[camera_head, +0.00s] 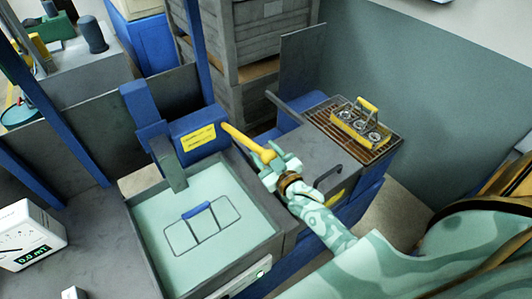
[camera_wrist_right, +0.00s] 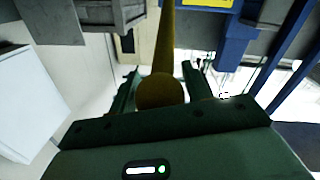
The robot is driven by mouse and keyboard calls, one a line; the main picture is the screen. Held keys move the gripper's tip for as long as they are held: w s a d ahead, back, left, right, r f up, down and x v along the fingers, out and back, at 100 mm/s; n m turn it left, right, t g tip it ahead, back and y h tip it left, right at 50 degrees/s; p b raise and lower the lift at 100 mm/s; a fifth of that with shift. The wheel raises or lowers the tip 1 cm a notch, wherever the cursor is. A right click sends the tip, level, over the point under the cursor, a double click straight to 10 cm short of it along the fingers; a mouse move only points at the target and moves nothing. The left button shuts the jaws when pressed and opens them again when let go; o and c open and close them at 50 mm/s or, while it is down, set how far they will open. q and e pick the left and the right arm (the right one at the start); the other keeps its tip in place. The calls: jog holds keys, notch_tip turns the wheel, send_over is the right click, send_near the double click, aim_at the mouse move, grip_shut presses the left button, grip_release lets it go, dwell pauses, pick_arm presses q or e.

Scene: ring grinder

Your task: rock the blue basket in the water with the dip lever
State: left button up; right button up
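The blue basket (camera_head: 196,211), a wire frame with a blue handle, lies in the pale water of the tank (camera_head: 262,238). Most of it looks under the surface. The yellow dip lever (camera_head: 240,140) slants from the blue housing (camera_head: 194,136) behind the tank down to a round knob. My right gripper (camera_head: 275,160) is at the knob end, beside the tank's right rim. In the right wrist view, the knob (camera_wrist_right: 160,92) sits between the two fingers, which appear to touch it on both sides. My left gripper is not in view.
A yellow basket (camera_head: 361,124) with several ring-shaped parts stands on a brown grate (camera_head: 322,117) at the right. A dark handle (camera_head: 327,172) rises from the grey surface near my right forearm. A gauge box (camera_head: 28,236) stands at the left. Blue posts (camera_head: 199,60) flank the tank area.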

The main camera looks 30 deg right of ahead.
jog(key=c, duration=0.9)
jog(key=r+p, duration=0.1)
jog(key=r, duration=0.1)
jog(key=w+r+p, duration=0.1)
jog(key=r+p, duration=0.1)
jog(key=w+r+p, duration=0.1)
jog(key=r+p, duration=0.1)
jog(key=shift+r, duration=0.25)
jog(key=w+r+p, duration=0.3)
jog(key=shift+a+r, duration=0.25)
jog(key=shift+o, duration=0.2)
jog(key=shift+w+r, duration=0.1)
jog(key=shift+w, duration=0.1)
jog(key=o, duration=1.1)
jog(key=shift+o, duration=1.2)
jog(key=shift+w+f, duration=0.1)
jog(key=shift+f, duration=0.1)
